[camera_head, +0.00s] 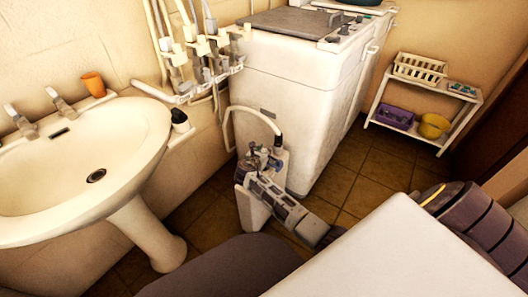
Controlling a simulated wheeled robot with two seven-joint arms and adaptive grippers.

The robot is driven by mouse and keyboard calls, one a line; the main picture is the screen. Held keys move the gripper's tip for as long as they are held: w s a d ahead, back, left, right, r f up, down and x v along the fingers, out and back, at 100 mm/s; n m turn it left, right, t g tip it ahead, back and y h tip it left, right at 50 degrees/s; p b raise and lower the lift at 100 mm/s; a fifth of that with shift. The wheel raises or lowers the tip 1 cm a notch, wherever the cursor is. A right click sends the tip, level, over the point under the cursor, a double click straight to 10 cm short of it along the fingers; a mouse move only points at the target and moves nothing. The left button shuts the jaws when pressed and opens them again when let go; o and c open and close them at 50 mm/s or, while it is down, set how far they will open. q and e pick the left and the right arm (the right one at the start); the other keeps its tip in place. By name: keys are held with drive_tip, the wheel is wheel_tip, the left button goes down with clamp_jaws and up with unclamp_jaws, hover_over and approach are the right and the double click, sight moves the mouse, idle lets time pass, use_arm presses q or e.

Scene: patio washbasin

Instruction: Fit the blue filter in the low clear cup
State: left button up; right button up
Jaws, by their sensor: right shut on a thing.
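A narrow white unit (252,209) stands on the floor in the middle, with a pale hose curving into its top. Small clear and dark cups (250,164) sit on its top; which one is the low clear cup is too small to tell. My right gripper (257,180) reaches in from the lower right, over the unit's top. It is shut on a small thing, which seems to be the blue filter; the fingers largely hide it. Whether it touches a cup cannot be told. My left gripper is not in view.
A washbasin (120,130) on a pedestal stands left, with an orange cup (93,84) on its rim. Hoses hang from a wall rack (205,85). A white shelf (425,97) stands back right; tiled floor lies between.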

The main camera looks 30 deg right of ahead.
drive_tip(key=shift+f, duration=0.2)
drive_tip(key=o, duration=0.7)
drive_tip(key=shift+a, duration=0.1)
drive_tip(key=shift+p+v, duration=4.9)
drive_tip(key=shift+v, duration=0.55)
drive_tip(key=shift+s, duration=0.15)
